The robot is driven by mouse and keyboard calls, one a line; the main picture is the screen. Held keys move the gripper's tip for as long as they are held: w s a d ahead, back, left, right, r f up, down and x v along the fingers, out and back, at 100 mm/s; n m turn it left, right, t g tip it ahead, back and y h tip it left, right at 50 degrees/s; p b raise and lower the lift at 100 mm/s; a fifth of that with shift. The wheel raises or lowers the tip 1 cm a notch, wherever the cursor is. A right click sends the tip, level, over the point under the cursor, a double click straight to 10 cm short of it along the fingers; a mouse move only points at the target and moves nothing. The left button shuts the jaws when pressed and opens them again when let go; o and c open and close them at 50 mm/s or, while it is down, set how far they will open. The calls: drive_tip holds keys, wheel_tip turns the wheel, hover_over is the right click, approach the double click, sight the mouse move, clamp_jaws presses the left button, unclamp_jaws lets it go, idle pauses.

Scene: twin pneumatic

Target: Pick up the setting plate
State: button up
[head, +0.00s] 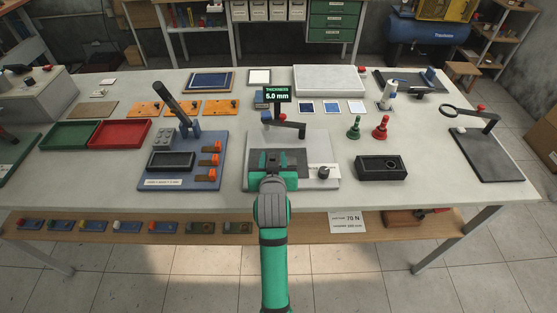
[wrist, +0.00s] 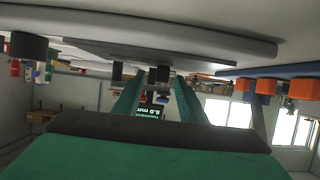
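A dark grey flat plate (head: 298,158) lies on a light grey base plate (head: 322,140) at the table's middle. I cannot tell for sure that it is the setting plate. My gripper (head: 276,158) is over it in the head view and covers part of it. In the wrist view, which is upside down, the two green fingers of my gripper (wrist: 157,92) stand apart, with nothing clearly held between them. The dark plate (wrist: 140,52) shows beyond them. A thickness display (head: 277,94) behind my gripper reads 5.0 mm.
A blue lever fixture (head: 215,148) stands left of my gripper. A black box (head: 381,168) and a small dark knob (head: 323,172) are to the right. Green (head: 354,128) and red (head: 381,127) pieces stand behind the box. The table's front strip is mostly clear.

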drive_tip(key=shift+a, duration=0.1)
clamp_jaws()
